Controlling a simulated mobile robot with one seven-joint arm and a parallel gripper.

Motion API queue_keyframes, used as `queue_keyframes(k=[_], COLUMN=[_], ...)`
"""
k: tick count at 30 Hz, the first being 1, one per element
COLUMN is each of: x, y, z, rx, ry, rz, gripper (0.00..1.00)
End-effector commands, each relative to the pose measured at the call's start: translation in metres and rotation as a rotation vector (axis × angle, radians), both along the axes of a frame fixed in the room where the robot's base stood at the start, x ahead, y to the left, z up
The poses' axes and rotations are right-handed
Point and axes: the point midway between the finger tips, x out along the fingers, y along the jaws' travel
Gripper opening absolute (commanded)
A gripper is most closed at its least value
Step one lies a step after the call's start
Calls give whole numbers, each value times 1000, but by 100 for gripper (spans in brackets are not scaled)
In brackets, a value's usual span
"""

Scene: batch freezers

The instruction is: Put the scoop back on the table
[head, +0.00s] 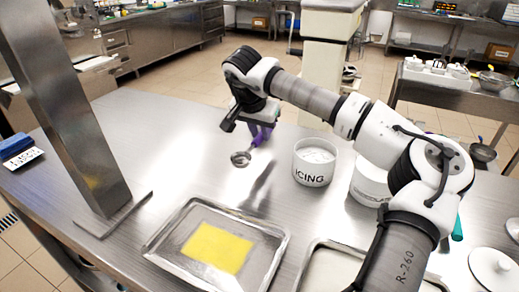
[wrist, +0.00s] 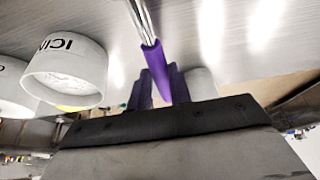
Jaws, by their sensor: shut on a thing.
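The scoop has a purple handle and a metal head (head: 241,159). My gripper (head: 259,131) is shut on the scoop's handle, which also shows in the wrist view (wrist: 167,75) between the purple fingers. In the head view the scoop's head hangs down and left of the gripper, over the bare steel table (head: 170,135). I cannot tell whether the head touches the table. In the wrist view the scoop's head is cut off by the top edge.
A white icing tub (head: 314,163) stands just right of the scoop, with another white tub (head: 370,182) beside it. A metal tray with a yellow sheet (head: 217,247) lies in front. A steel post (head: 68,110) stands at the left. The table between post and scoop is clear.

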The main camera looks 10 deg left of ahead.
Motion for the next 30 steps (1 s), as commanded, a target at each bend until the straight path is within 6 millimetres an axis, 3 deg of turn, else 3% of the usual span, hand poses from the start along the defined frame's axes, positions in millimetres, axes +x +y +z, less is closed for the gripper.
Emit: queue_keyframes(k=[16, 27, 28, 30], x=[0, 0, 0, 0], y=[0, 0, 0, 0], z=[-60, -67, -67, -66], rx=[1, 0, 0, 0], ry=[1, -1, -1, -1], rz=[-1, -1, -1, -1], gripper=[0, 0, 21, 30])
